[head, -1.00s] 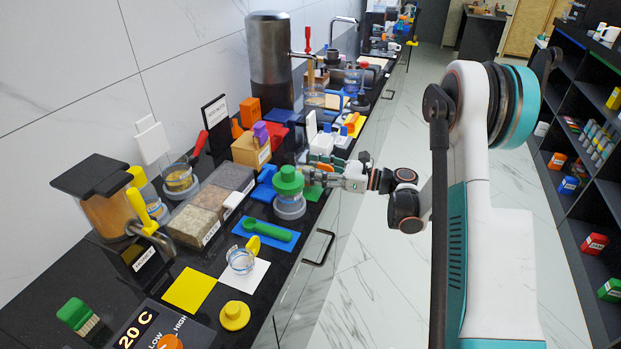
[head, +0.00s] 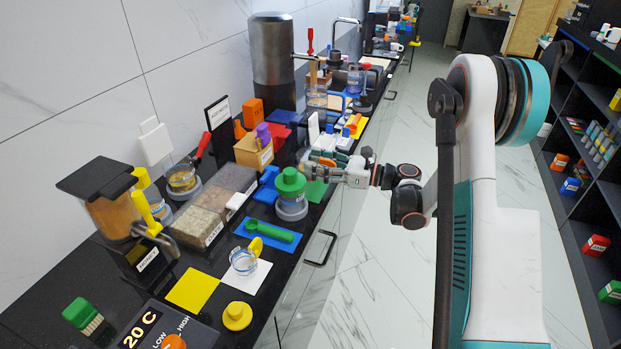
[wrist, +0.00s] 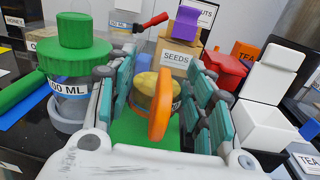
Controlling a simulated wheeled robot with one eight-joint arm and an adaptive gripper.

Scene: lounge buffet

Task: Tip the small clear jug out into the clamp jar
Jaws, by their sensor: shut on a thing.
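The small clear jug (wrist: 145,88) has an orange handle (wrist: 160,105) and yellowish contents. In the wrist view it stands between the teal-padded fingers of my gripper (wrist: 162,100), which is shut on it. In the head view my gripper (head: 322,171) is just right of the green-lidded jar and hides most of the jug. Whether the jug touches the green mat (wrist: 118,133) below it, I cannot tell. A clear jar with a blue band (head: 243,262), which looks like the clamp jar, stands on a white mat, with a yellow piece (head: 255,246) at its rim.
The green-lidded jar (head: 290,186) stands close left of my gripper; it also shows in the wrist view (wrist: 75,60). A yellow lid (head: 237,316) lies near the counter's front edge. A seeds box (head: 253,152) stands behind.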

